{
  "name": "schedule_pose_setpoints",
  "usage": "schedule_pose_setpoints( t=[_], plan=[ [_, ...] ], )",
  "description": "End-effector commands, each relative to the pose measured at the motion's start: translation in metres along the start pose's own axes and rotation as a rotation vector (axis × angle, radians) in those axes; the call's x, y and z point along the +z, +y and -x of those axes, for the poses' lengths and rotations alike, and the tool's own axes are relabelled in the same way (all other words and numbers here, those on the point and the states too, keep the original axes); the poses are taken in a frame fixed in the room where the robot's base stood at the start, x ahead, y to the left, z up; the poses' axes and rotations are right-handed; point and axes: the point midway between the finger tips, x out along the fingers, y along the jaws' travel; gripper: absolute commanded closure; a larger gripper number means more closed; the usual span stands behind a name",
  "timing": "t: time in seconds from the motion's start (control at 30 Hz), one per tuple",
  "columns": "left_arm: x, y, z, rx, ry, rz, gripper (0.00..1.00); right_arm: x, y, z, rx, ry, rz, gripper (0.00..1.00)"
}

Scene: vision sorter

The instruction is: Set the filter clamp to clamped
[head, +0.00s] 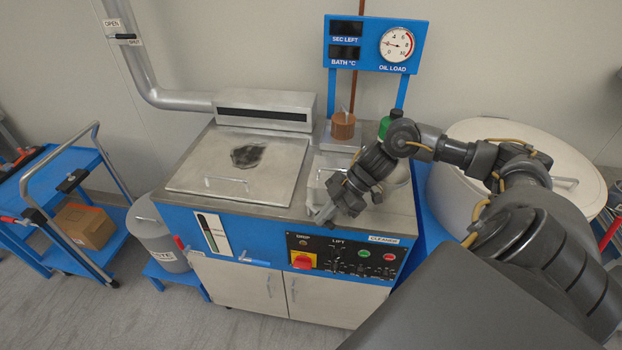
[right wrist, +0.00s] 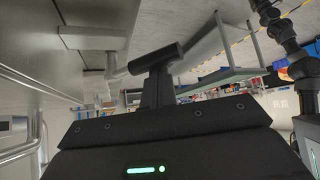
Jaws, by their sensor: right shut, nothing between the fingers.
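I see no part that I can name for sure as the filter clamp. A copper-brown cylinder (head: 343,126) with a small upright piece on top stands at the back of the blue and white cleaner (head: 244,236). A green part (head: 384,127) beside it is partly behind my right arm. My right gripper (head: 323,217) is shut and empty above the cleaner's front edge, over the control panel. In the right wrist view its closed fingers (right wrist: 157,66) hold nothing. My left gripper is in neither view.
A flat lid (head: 240,165) with a handle covers the cleaner's left side. The red-yellow switch (head: 303,261) is just below my right gripper. A large white drum (head: 467,150) stands at right, behind my right arm. A blue cart (head: 75,215) stands at left.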

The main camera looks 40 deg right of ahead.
Motion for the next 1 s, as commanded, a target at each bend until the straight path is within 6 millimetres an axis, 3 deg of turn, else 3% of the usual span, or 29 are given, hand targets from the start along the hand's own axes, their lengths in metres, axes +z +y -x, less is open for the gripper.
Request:
schedule_pose_setpoints(
  t=[0.5, 1.0],
  plan=[
    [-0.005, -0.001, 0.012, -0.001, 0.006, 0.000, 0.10, 0.016, 0.011, 0.014, -0.001, -0.004, -0.004, 1.00],
    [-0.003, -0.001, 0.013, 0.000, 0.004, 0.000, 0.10, 0.019, 0.015, 0.016, 0.001, -0.002, -0.002, 1.00]
  ],
)
